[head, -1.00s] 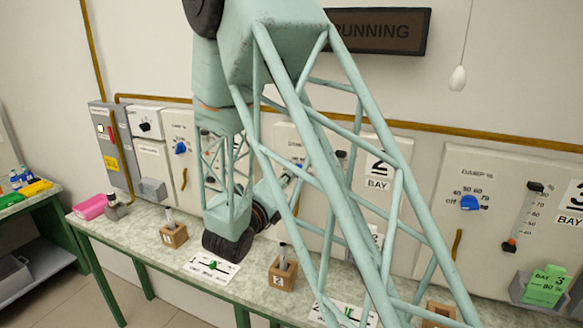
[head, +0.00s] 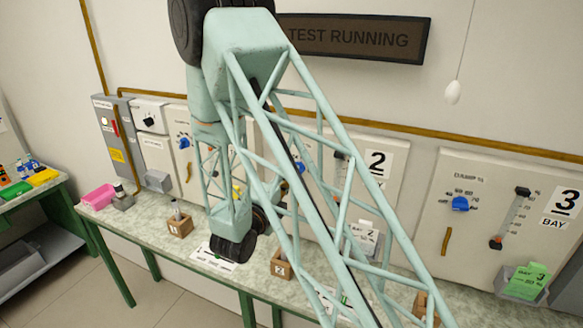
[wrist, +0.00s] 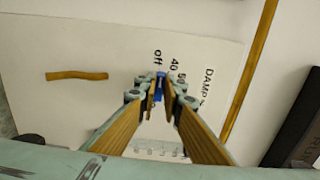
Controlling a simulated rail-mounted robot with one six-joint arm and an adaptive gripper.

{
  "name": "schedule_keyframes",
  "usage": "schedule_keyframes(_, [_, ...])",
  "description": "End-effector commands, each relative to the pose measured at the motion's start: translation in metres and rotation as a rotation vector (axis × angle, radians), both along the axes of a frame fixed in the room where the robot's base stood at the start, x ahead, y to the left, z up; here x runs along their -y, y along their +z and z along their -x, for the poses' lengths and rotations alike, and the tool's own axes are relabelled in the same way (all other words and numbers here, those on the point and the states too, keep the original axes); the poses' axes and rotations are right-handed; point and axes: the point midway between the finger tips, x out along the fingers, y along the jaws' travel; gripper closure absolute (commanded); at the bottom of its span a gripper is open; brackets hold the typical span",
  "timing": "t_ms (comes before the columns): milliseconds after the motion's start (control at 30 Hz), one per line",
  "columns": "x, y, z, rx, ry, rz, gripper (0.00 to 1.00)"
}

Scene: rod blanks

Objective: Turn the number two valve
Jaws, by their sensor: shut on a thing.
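The bay 2 panel (head: 399,160) stands behind the bench, mostly behind my arm in the head view. Its blue knob (head: 300,167) shows only as a small patch between my arm's struts. In the wrist view the blue knob (wrist: 158,88) sits between the tips of my gripper (wrist: 160,87), which is shut on it. The dial marks "off", "40" and the "DAMP" label lie beside it on the white panel (wrist: 120,45). My fingers hide part of the knob. In the head view my arm hides the fingertips.
A brown handle (wrist: 77,76) is on the same panel. The bay 3 panel (head: 440,200) with another blue knob (head: 460,204) stands at right. Wooden blocks, including number 1 (head: 179,227), stand on the bench. A "TEST RUNNING" sign (head: 350,38) hangs above.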

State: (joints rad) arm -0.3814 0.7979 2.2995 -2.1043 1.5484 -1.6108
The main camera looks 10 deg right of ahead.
Motion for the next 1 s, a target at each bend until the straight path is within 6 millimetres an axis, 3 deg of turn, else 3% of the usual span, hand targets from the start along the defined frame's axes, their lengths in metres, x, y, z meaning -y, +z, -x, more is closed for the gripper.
schedule_keyframes(400, [-0.0001,-0.0005,-0.0001,-0.101,0.000,0.129,1.00])
schedule_keyframes(967, [0.0000,-0.0021,0.0001,-0.116,0.000,0.149,1.00])
schedule_keyframes(1000, [0.0000,-0.0021,0.0001,-0.116,0.000,0.149,0.89])
